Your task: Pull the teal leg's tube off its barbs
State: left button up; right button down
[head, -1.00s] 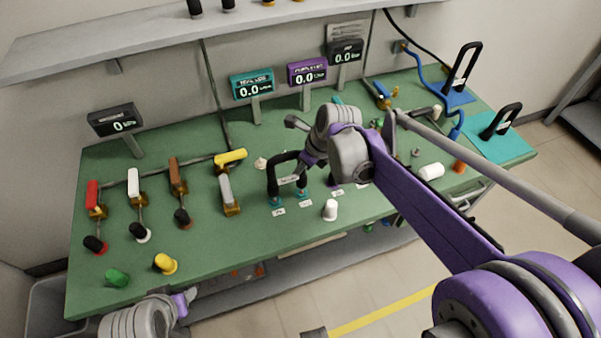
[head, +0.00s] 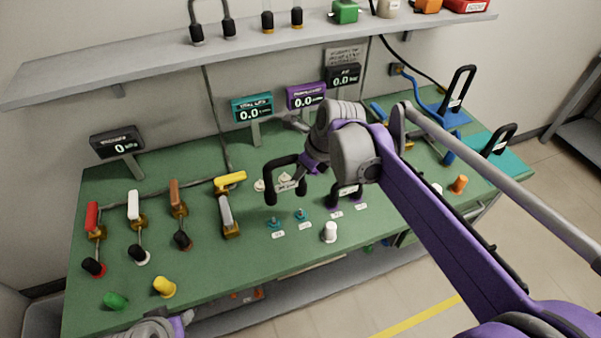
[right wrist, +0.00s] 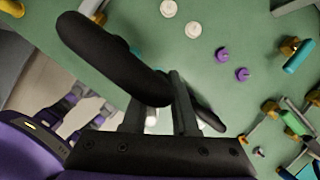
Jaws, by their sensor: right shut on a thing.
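My right gripper (head: 307,178) is shut on the black U-shaped tube (head: 287,160), which carries a small white label. The tube hangs with its ends down, above and slightly behind the two teal barbs (head: 276,224). The barbs stand bare on the green bench, each with a white tag in front. The tube looks clear of both. In the right wrist view the tube (right wrist: 115,55) crosses between my dark fingers. My left gripper (head: 183,319) shows only in part at the bottom left edge, its fingers unclear.
Another black tube (head: 346,191) stands by the purple barbs to the right, partly behind my arm. A white cap (head: 330,231) stands near the front edge. Two cream knobs (head: 259,185) lie behind the held tube. Coloured valves (head: 181,200) fill the left side.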

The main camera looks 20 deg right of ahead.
pick_arm(q)
jog(key=shift+w+r+p, duration=0.25)
jog(key=shift+r+p, duration=0.35)
jog(key=shift+r, duration=0.2)
jog(key=shift+w+r+p, duration=0.25)
jog(key=shift+r+p, duration=0.35)
jog(key=shift+r, duration=0.2)
pick_arm(e)
jog(key=shift+r, duration=2.05)
jog(key=shift+r, duration=0.1)
jog(key=shift+r+p, duration=0.45)
jog(key=shift+r, duration=0.2)
jog(key=shift+w+r+p, duration=0.1)
jog(key=shift+r+p, duration=0.35)
jog(key=shift+r, duration=0.4)
pick_arm(q)
jog(key=shift+w+r, duration=0.25)
jog(key=shift+r, duration=0.35)
jog(key=shift+w+r, duration=0.2)
jog(key=shift+r, duration=0.35)
pick_arm(e)
jog(key=shift+f, duration=0.1)
pick_arm(q)
jog(key=shift+s, duration=0.15)
